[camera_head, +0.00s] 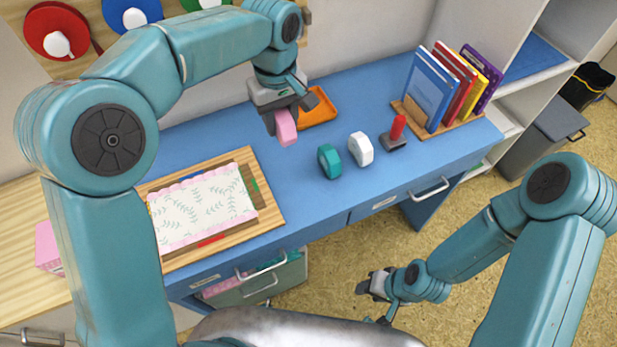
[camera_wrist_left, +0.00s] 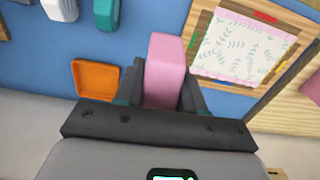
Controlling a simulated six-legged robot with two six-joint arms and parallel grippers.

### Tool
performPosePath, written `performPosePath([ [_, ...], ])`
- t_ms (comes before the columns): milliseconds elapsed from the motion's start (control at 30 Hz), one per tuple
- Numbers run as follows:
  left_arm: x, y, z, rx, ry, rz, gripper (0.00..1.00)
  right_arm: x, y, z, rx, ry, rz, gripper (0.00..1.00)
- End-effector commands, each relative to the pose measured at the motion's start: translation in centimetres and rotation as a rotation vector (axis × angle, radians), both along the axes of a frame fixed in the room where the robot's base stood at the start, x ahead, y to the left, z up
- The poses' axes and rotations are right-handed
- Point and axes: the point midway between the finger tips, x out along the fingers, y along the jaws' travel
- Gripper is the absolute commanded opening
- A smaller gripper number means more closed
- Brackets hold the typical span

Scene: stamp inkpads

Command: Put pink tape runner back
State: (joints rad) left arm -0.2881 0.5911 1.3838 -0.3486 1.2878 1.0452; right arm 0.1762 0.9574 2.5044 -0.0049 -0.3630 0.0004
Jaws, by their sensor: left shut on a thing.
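The pink tape runner (camera_head: 287,130) is held in my left gripper (camera_head: 288,113), which is shut on it above the blue desk. In the left wrist view the pink tape runner (camera_wrist_left: 165,65) stands between the two dark fingers. A teal tape runner (camera_head: 329,162) and a white tape runner (camera_head: 360,149) stand side by side on the desk, to the right of and nearer than the held one. They also show at the top left of the left wrist view. My right gripper (camera_head: 375,284) hangs low over the floor, away from the desk; its jaws are too small to read.
An orange tray (camera_head: 321,108) lies just behind my left gripper. A red-handled stamp (camera_head: 395,132), books (camera_head: 430,88) in a wooden rack and a wooden board (camera_head: 265,213) with patterned paper (camera_head: 203,205) are on the desk. Bare blue desk lies between board and tape runners.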

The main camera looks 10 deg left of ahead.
Motion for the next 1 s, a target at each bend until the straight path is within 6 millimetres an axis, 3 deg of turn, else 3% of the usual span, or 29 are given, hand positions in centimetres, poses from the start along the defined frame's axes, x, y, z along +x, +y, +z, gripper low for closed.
performPosePath([
  [267, -0.8, -1.1, 2.7, -0.001, -0.002, -0.033, 0.14, 0.0, 0.0, 0.1, 0.0, 0.001, 0.0, 0.43],
  [400, -1.1, -1.4, 2.5, 0.0, 0.001, -0.042, 0.14, 0.0, 0.0, 0.0, 0.0, 0.001, 0.0, 0.43],
  [467, -1.2, -1.5, 1.4, 0.001, 0.005, -0.044, 0.14, 0.0, 0.0, -0.2, 0.0, 0.001, 0.0, 0.43],
  [800, -1.1, -1.7, -8.4, 0.0, 0.006, -0.044, 0.14, 0.0, 0.0, -0.6, 0.0, 0.001, 0.0, 0.43],
  [1000, -0.9, -1.9, -12.0, -0.001, 0.002, -0.044, 0.14, 0.0, 0.0, -0.5, 0.0, 0.001, 0.0, 0.43],
])
